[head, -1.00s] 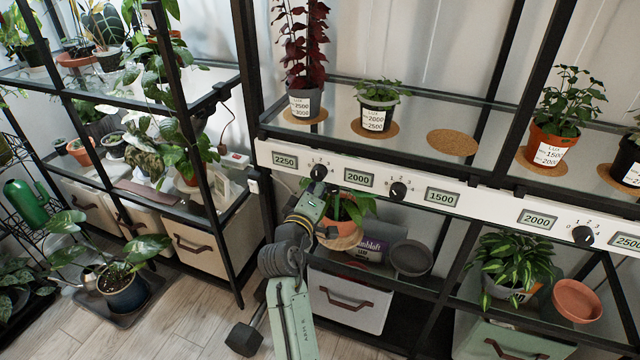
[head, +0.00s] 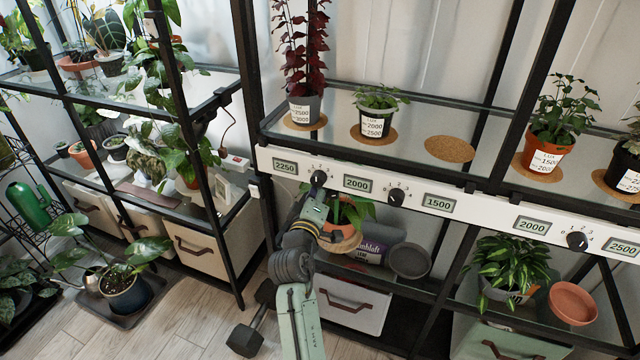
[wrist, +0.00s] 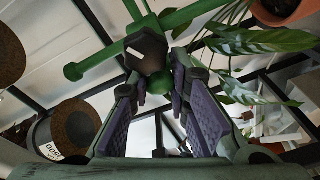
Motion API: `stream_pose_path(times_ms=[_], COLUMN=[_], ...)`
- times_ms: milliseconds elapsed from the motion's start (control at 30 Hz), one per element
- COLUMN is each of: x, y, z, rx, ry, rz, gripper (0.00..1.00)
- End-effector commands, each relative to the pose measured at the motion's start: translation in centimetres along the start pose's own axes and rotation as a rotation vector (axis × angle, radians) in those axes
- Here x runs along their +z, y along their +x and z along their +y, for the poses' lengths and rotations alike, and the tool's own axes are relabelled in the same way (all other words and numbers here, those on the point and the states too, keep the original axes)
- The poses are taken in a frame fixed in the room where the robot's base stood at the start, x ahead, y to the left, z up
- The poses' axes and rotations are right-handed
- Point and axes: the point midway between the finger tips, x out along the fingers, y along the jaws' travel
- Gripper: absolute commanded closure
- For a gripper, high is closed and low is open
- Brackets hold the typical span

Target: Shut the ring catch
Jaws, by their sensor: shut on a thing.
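In the wrist view, a dark angular block with a white mark, which looks to be the ring catch (wrist: 147,48), sits where several green rods (wrist: 98,62) meet. My gripper (wrist: 160,88) reaches up to it, its two purple-padded fingers on either side and shut on it. The exact contact and whether the catch is closed cannot be told. In the head view my gripper (head: 318,203) is just below the white control panel (head: 420,202), beside a plant in an orange pot (head: 345,221). The catch cannot be made out there.
A black knob (head: 319,177) is just above my gripper. Potted plants stand on cork mats (head: 450,148) on the glass shelf above. A grey bowl (head: 410,260) and a white bin (head: 345,305) are below. A dumbbell (head: 246,338) lies on the floor.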

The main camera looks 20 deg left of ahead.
Motion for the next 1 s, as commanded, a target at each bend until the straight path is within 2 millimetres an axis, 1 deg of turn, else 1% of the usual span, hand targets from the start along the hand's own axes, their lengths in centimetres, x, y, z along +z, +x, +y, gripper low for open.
stream_pose_path(times_ms=[33,400,433,700,767,1000], x=[0.03,0.17,0.17,0.16,0.16,0.16], y=[0.02,-0.04,-0.04,-0.04,-0.03,-0.05], z=[0.49,0.15,0.15,0.16,0.16,0.17], rx=[-0.007,-0.015,-0.015,-0.015,-0.015,-0.015], ry=[0.0,0.004,0.004,0.004,0.004,0.003], rz=[0.011,0.035,0.035,0.035,0.035,0.035], gripper=[1.0,1.0,0.83,0.65,0.62,0.62])
